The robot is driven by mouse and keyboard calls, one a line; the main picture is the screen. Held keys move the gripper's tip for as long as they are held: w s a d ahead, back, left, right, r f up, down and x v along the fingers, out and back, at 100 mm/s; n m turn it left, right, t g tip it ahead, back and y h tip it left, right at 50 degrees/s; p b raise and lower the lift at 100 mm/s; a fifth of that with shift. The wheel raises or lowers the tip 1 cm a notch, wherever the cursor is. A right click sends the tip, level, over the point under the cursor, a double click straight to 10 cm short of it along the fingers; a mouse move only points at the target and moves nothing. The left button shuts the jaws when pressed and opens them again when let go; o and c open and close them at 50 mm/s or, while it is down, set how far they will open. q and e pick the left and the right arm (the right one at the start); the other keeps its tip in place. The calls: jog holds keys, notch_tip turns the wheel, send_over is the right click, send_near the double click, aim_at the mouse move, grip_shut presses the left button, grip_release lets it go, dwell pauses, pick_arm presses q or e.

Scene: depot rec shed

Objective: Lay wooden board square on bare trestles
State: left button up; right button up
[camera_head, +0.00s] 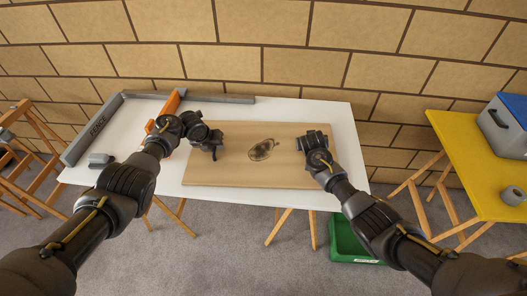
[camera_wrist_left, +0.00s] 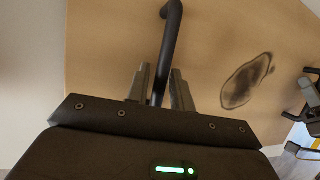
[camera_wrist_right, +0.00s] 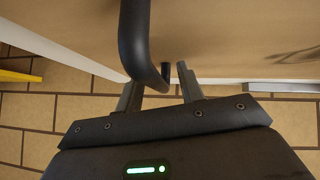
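The wooden board (camera_head: 240,172) lies flat on a white tabletop (camera_head: 340,125); it is light brown with a dark oval mark. My left gripper (camera_head: 214,148) is at its left end, with a black handle (camera_wrist_left: 170,30) between the fingers; I cannot tell whether they press on it. My right gripper (camera_head: 310,143) is at its right end. In the right wrist view a black bent handle (camera_wrist_right: 135,40) passes at the fingers, which stand apart. Bare wooden trestles (camera_head: 28,150) stand at the far left, partly cut off.
A grey fence (camera_head: 95,128) marked FENCE runs along the tabletop's left and back edges. An orange bar (camera_head: 172,103) lies near it. A green crate (camera_head: 345,240) is on the floor. A yellow table (camera_head: 460,150) bearing a blue-lidded box (camera_head: 505,128) stands right. A brick wall is behind.

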pick_arm(q)
jog(key=c, duration=0.5)
pick_arm(e)
jog(key=c, duration=0.5)
grip_shut()
dwell(0.6)
